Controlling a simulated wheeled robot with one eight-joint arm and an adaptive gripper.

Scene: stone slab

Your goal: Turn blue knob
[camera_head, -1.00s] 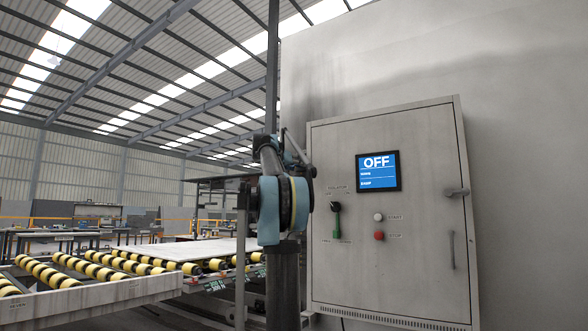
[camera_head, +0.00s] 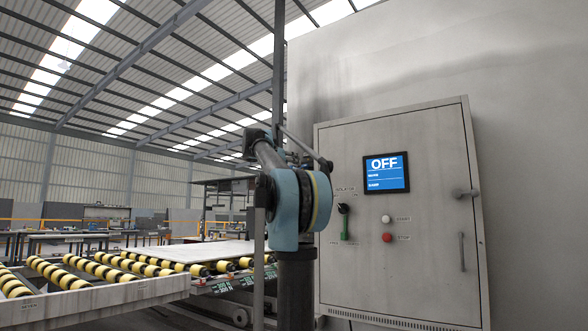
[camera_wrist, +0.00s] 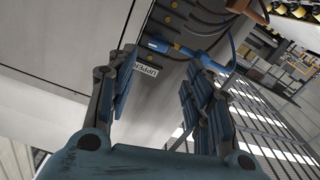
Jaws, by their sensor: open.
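In the wrist view my gripper (camera_wrist: 160,88) is open, with its two blue-grey fingers apart and nothing between them. Beyond the fingertips, a blue rod-like part (camera_wrist: 190,53) with a yellow band sticks out by a grey panel with an UPPER label (camera_wrist: 146,70). I cannot tell whether this part is the blue knob. It stands clear of both fingers. In the head view my arm shows left of the grey cabinet, and the gripper itself cannot be made out. No blue knob shows on the cabinet front.
A roller conveyor (camera_head: 90,300) with yellow-black rollers stands at left.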

